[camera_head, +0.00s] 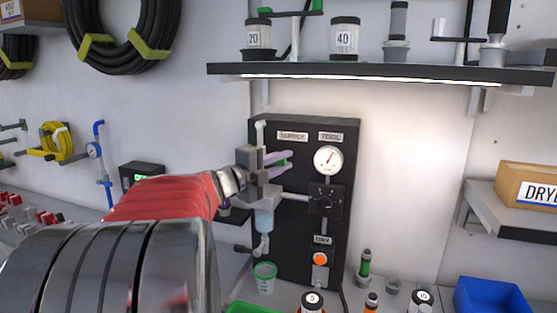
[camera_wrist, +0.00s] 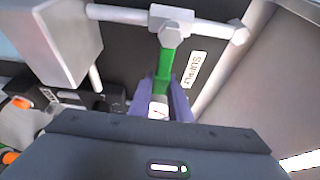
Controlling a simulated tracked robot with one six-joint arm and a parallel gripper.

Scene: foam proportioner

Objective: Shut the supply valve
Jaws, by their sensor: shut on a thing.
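The supply valve's green lever (camera_wrist: 167,62) extends from a grey hex nut on a white pipe (camera_wrist: 130,14) in the wrist view. The lever stands crosswise to that pipe. My gripper (camera_wrist: 163,84) has its purple fingers shut on the lever's free end, one on each side. In the head view, my gripper (camera_head: 289,161) is in front of the black panel (camera_head: 343,215), below the SUPPLY label (camera_head: 293,135). Only a small piece of green lever shows between the fingers there; my gripper and wrist hide most of the valve.
A gauge (camera_head: 328,160) and a black knob unit (camera_head: 326,200) sit just right of my gripper. A clear filter bowl (camera_head: 264,221) hangs below it. A lit shelf (camera_head: 385,76) juts out above. A green-rimmed cup (camera_head: 265,278) and bottles stand below on the bench.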

